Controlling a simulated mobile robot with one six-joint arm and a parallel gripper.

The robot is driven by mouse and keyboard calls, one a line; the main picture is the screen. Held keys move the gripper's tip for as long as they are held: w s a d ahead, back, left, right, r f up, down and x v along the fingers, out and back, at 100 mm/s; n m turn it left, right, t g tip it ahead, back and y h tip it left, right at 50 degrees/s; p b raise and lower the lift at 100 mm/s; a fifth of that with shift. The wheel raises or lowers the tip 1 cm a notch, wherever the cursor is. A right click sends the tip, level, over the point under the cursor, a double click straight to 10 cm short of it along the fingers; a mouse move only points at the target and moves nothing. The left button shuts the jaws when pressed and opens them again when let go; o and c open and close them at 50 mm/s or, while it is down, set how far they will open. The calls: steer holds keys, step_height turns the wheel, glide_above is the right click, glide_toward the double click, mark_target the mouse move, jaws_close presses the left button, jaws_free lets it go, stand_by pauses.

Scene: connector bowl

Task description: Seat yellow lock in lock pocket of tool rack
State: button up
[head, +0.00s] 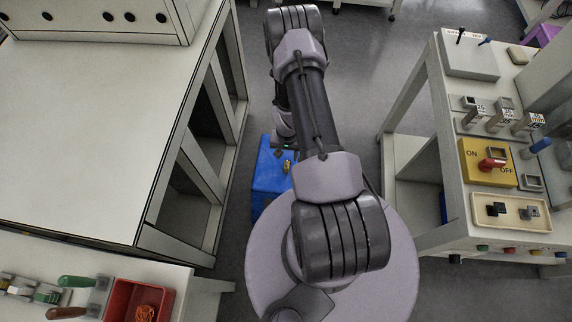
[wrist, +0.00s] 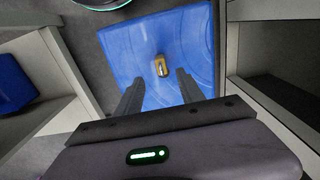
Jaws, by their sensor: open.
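The yellow lock (wrist: 161,66) is a small brass-yellow block on a blue surface (wrist: 195,45) in the wrist view. In the head view the lock (head: 287,166) is a tiny yellow spot on the blue box (head: 270,182), low between the benches. My gripper (wrist: 161,74) is open and empty. Its two dark fingers point toward the lock, which appears between and just beyond the tips; I cannot tell the height gap. My arm mostly hides the gripper in the head view. A grey holder with handled tools (head: 96,292) stands at lower left; its lock pocket cannot be made out.
A red bin (head: 122,296) with orange pieces stands beside the tools. The right bench holds metal blocks, a yellow ON/OFF panel (head: 472,172) and a cream tray (head: 482,222). The large left bench top (head: 90,130) is clear. Bench sides flank the blue box closely.

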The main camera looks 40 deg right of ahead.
step_height(320, 180, down, 5)
steer(key=shift+f+b, duration=0.1)
steer(key=shift+b, duration=0.6)
steer(key=f+b, duration=0.2)
steer(key=f, duration=0.1)
steer(key=f+b, duration=0.1)
steer(key=f, duration=0.1)
steer(key=shift+w+d+f, duration=0.15)
steer(key=shift+w+d, duration=0.05)
steer(key=shift+w, duration=0.05)
jaws_close()
